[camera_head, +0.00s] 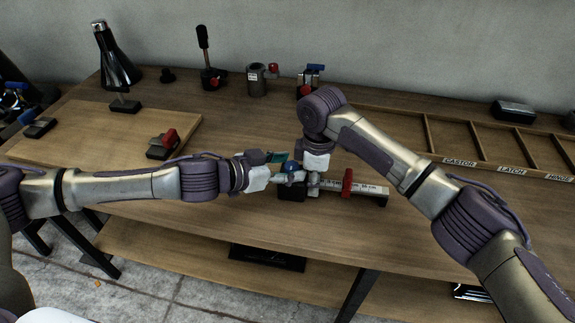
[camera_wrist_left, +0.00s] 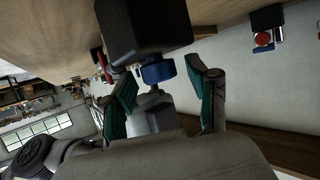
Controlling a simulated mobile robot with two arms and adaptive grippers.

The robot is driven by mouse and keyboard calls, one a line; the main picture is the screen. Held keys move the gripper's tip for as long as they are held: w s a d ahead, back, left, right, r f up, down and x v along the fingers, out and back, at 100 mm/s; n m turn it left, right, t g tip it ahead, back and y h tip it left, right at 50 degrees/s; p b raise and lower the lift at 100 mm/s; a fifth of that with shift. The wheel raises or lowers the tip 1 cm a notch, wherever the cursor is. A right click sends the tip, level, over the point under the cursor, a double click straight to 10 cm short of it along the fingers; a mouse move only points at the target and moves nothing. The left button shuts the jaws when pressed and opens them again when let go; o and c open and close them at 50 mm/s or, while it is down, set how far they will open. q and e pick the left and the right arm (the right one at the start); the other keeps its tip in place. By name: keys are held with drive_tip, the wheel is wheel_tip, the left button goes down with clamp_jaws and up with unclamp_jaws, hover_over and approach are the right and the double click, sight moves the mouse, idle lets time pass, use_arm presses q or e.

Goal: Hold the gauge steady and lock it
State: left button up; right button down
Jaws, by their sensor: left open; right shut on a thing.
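The gauge (camera_head: 362,189) lies near the table's front edge: a pale marked bar with a red knob (camera_head: 347,182), a black block (camera_head: 292,194) at its left end and a blue knob (camera_head: 290,167). My left gripper (camera_head: 279,166) is open beside the blue knob, coming from the left. In the left wrist view, its teal fingertips (camera_wrist_left: 165,88) stand apart on either side of the blue knob (camera_wrist_left: 153,73), below the black block (camera_wrist_left: 145,30). My right gripper (camera_head: 312,178) points down and is shut on the gauge, just right of the blue knob; its fingertips are mostly hidden.
A board (camera_head: 95,138) with clamps lies at left. A labelled wooden tray (camera_head: 432,140) is at right. The front-left tabletop is clear.

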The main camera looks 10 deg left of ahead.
use_arm(q)
clamp_jaws()
idle(0.3)
